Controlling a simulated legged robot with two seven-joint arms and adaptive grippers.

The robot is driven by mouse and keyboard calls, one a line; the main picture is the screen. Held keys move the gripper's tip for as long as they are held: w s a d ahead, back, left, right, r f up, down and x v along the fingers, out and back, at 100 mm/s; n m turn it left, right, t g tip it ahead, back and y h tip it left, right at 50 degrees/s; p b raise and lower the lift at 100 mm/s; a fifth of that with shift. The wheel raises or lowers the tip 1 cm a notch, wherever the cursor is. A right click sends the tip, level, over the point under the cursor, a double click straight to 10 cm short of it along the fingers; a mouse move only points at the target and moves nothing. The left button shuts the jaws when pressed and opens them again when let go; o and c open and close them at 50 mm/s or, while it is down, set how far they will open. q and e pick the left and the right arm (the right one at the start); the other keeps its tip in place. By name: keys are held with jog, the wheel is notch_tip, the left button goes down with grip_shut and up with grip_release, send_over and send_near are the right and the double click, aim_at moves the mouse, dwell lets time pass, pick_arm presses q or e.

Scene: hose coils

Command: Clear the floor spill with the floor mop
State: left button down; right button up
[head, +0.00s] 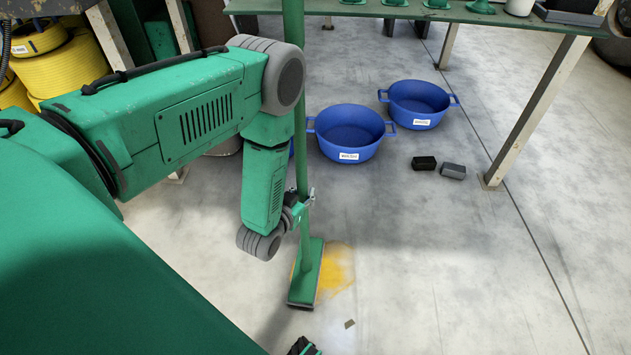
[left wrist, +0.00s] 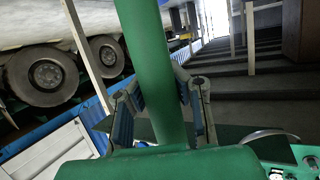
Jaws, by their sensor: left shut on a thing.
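The green floor mop (head: 304,180) stands nearly upright, with its flat head (head: 307,275) on the floor. The yellow-orange spill (head: 338,268) lies under and to the right of the mop head, which covers its left part. My left gripper (head: 305,205) is shut on the mop handle, a little above the head. In the left wrist view, the two fingers of my left gripper (left wrist: 168,112) close around the green handle (left wrist: 150,62).
Two blue tubs (head: 349,150) (head: 417,118) stand on the floor behind the spill. A green-topped table (head: 400,12) stands at the back. A small flat scrap (head: 349,323) lies in front. The floor at right is clear.

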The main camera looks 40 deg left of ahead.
pick_arm(q)
jog(key=s+a+p, duration=0.2)
jog(key=s+a, duration=0.4)
jog(key=shift+s, duration=0.4)
jog(key=shift+w, duration=0.1)
dwell(1.0)
jog(key=shift+w+d, duration=0.8)
jog(key=shift+d, duration=0.45)
jog(key=shift+w+d+t, duration=0.15)
jog(key=shift+w+d, duration=0.25)
jog(key=shift+d, duration=0.2)
jog(key=shift+w+d+t, duration=0.15)
jog(key=shift+w+d, duration=0.25)
jog(key=shift+d, duration=0.15)
jog(key=shift+w+d, duration=0.1)
jog(key=shift+w+d, duration=0.75)
jog(key=shift+d, duration=0.35)
jog(key=shift+b, duration=0.3)
